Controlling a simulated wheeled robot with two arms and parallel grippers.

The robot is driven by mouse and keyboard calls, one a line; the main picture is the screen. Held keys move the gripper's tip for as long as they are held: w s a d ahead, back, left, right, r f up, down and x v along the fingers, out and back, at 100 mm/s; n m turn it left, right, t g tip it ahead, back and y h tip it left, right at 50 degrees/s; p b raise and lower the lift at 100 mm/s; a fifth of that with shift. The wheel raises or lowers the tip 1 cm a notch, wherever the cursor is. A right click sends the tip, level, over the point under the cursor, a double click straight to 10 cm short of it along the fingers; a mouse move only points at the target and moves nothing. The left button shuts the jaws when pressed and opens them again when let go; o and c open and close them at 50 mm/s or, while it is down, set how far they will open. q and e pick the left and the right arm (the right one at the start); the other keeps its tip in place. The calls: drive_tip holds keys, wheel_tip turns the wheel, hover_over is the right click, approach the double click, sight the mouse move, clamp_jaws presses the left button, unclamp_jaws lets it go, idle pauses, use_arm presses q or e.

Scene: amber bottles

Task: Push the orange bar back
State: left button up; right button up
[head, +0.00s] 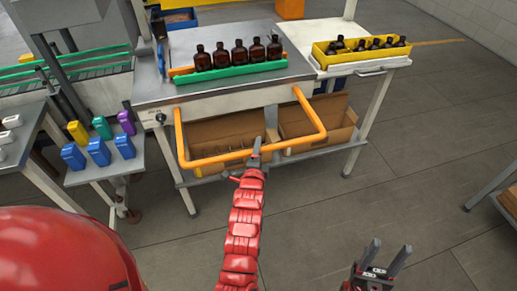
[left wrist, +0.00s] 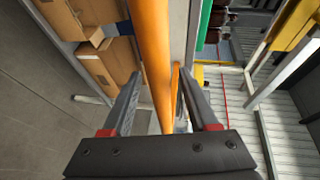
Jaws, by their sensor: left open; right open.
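The orange bar (head: 207,161) is a U-shaped tube that sticks out from the front of the metal workstation, with its front rail toward me. My left gripper (head: 252,158) is at the middle of that front rail. In the left wrist view the orange bar (left wrist: 152,50) runs between the two open fingers of my left gripper (left wrist: 159,75). The fingers are apart and I cannot tell if either touches the bar. My right gripper (head: 389,247) is open and empty over the floor at the lower right, away from the bar.
Amber bottles (head: 239,55) stand in a row behind a green strip (head: 232,80) on the workstation. Cardboard boxes (head: 215,140) sit on the shelf below the bar. A yellow bin (head: 362,55) with bottles is at right. Colored containers (head: 100,127) stand at left.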

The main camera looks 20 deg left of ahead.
use_arm(q)
clamp_jaws()
idle(0.3)
idle(1.2)
